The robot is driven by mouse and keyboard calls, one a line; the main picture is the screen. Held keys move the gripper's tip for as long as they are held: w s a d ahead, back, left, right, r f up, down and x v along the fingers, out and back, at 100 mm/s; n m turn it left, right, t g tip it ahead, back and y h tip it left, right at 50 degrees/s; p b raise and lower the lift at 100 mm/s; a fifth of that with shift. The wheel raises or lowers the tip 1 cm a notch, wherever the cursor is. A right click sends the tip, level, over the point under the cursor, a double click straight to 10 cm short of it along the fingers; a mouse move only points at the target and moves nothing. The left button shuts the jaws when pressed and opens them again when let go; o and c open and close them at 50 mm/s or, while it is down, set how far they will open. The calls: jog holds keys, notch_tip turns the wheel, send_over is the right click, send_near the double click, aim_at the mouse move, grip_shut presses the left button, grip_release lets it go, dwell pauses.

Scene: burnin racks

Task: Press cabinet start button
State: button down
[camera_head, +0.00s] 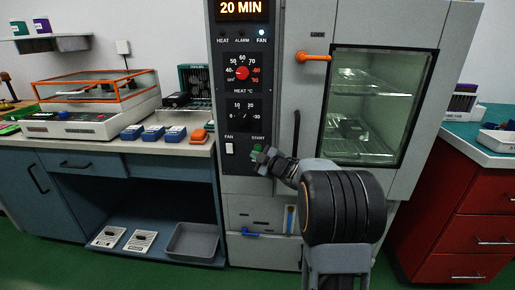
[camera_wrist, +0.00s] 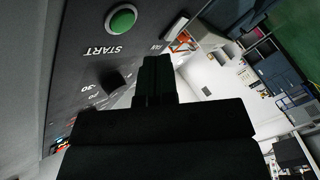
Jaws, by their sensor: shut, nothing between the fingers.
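The cabinet (camera_head: 300,200) is a tall grey unit with a dark control panel (camera_head: 243,110) on its left side. Its green round start button (camera_wrist: 122,19) shows in the wrist view, upper left, above the upside-down START label. In the head view the button (camera_head: 257,149) is partly hidden by my gripper (camera_head: 264,156), low on the panel. My gripper is shut and empty, its fingers close to the panel beside the button. In the wrist view the dark fingers (camera_wrist: 157,70) lie below and right of the button; contact cannot be told.
The display (camera_head: 241,8) reads 20 MIN, and the FAN lamp (camera_head: 262,32) is lit. A white fan switch (camera_head: 229,148) is left of the button. The glass door (camera_head: 375,105) with its orange handle (camera_head: 314,57) is closed. Benches stand on both sides.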

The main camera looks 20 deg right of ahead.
jog(key=shift+w+d+p, duration=0.3)
jog(key=shift+w+d, duration=0.2)
jog(key=shift+w, duration=0.4)
jog(key=shift+w+d, duration=0.2)
jog(key=shift+w, duration=0.1)
dwell(1.5)
jog(key=shift+w+d+r+p, duration=0.15)
jog(key=shift+d+r+p, duration=0.15)
jog(key=shift+r+p, duration=0.25)
dwell(1.5)
jog(key=shift+a+f, duration=0.1)
jog(key=shift+f, duration=0.1)
dwell(0.5)
jog(key=shift+s+a+f+b, duration=0.15)
jog(key=shift+s+a+b, duration=0.25)
jog(key=shift+s+a, duration=0.45)
jog(key=shift+s+a+f+b, duration=0.15)
jog(key=shift+s+a+b, duration=0.25)
jog(key=shift+s, duration=0.75)
